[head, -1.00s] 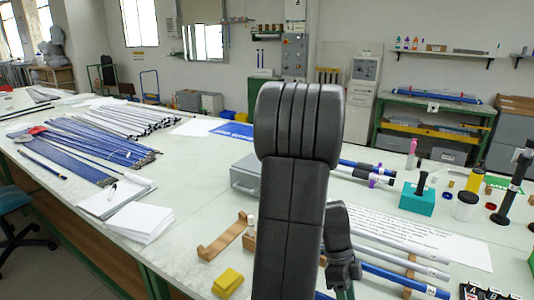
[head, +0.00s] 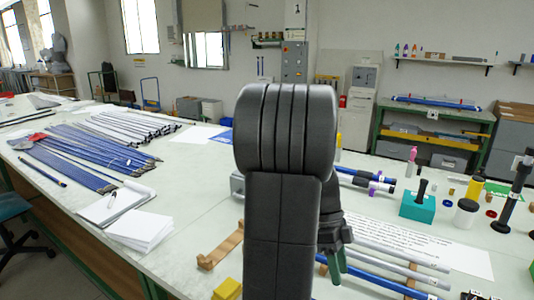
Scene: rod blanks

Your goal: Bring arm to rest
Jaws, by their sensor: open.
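My arm (head: 283,190) stands upright in the middle of the head view, large and dark, and hides part of the table behind it. My gripper (head: 335,266) shows just right of the arm's lower link. Its green fingers point down over the table near the rods, and I see nothing held between them. It is open. Its left side is partly hidden by the arm.
Below and right of my gripper lie long white and blue rods (head: 400,262) beside a printed sheet (head: 440,247). A wooden rack (head: 222,246) and yellow block (head: 228,289) are left of the arm. A teal block (head: 417,207) and several small containers stand right. Blue rods lie far left.

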